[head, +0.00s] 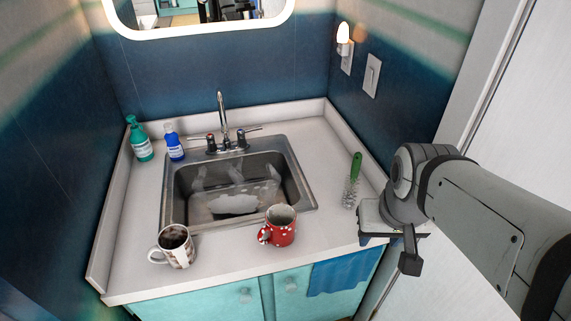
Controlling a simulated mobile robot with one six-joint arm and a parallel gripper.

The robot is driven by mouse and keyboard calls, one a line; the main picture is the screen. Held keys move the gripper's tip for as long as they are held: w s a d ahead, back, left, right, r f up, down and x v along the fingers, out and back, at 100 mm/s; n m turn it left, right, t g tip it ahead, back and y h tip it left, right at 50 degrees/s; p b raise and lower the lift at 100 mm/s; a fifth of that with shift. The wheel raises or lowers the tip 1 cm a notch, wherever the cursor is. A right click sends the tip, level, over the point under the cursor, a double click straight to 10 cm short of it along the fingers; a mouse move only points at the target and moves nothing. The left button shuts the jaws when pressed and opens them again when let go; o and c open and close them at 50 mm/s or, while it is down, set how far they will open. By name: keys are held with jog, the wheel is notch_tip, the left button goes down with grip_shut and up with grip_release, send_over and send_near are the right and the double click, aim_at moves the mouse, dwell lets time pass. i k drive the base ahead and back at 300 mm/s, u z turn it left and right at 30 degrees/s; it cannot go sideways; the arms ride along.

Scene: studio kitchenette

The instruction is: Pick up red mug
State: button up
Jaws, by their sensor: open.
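The red mug (282,233) has light spots and stands upright on the counter, just in front of the sink's front rim. Its handle points to the left and its inside looks pale. My gripper (405,258) is at the right, over the counter's front right corner, well to the right of the red mug. Nothing shows between its fingers and it is apart from the mug. My arm reaches in from the right edge and hides part of the gripper.
A brown and white mug (177,249) stands left of the red one. The metal sink (181,206) with its faucet (222,112) lies behind. A green brush (354,178) is on the right, and teal (140,143) and blue (174,146) bottles stand back left. A blue towel (343,274) hangs in front.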

aim_at(281, 219)
jog(key=z, duration=0.05)
jog(key=k, duration=1)
jog(key=u, duration=1)
jog(key=i, duration=1.2)
jog(key=z, duration=0.95)
